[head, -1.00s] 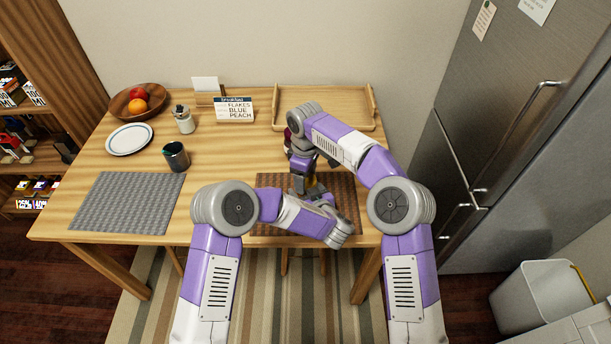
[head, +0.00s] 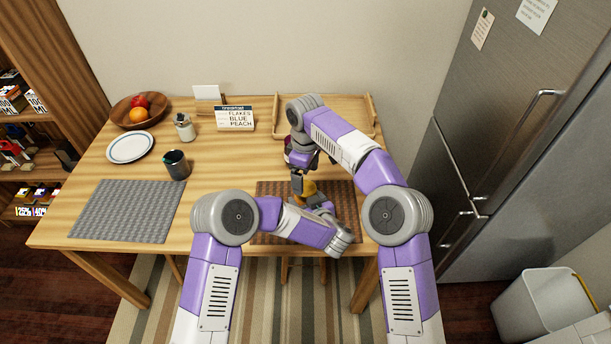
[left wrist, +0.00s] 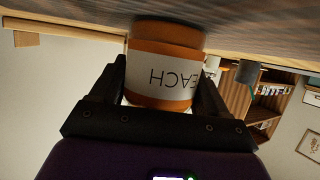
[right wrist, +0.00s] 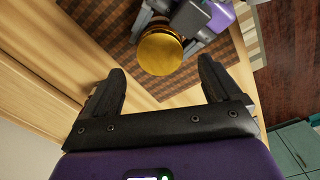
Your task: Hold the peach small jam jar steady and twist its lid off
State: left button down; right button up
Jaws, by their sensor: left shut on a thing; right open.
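The peach jam jar (head: 308,188) stands over the brown woven placemat, orange with a white label. In the left wrist view the jar (left wrist: 165,65) appears upside down, with part of "PEACH" readable. My left gripper (head: 320,207) is shut on the jar's sides. The round gold lid (right wrist: 160,54) faces up at the jar's top in the right wrist view, where the body below is hidden. My right gripper (head: 298,186) is open and empty above the jar, with the lid ahead of its fingertips and not between them.
The brown placemat (head: 345,222) lies under the jar. A wooden tray (head: 345,103) is behind my right arm. The grey placemat (head: 125,210) is bare.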

aim_at(305, 188)
jog(key=m, duration=0.2)
jog(key=r+m, duration=0.1)
jog(key=m, duration=0.1)
jog(key=r+m, duration=0.1)
jog(key=m, duration=0.1)
jog(key=shift+a+m, duration=0.1)
jog(key=shift+m, duration=0.3)
jog(key=m, duration=0.3)
jog(key=r+m, duration=0.1)
jog(key=m, duration=0.1)
jog(key=shift+r+m, duration=0.15)
jog(key=shift+m, duration=0.25)
jog(key=shift+f, duration=4)
jog(key=c, duration=1.1)
jog(key=n, duration=0.6)
jog(key=shift+r+n, duration=0.1)
jog(key=shift+n, duration=0.3)
jog(key=n, duration=0.6)
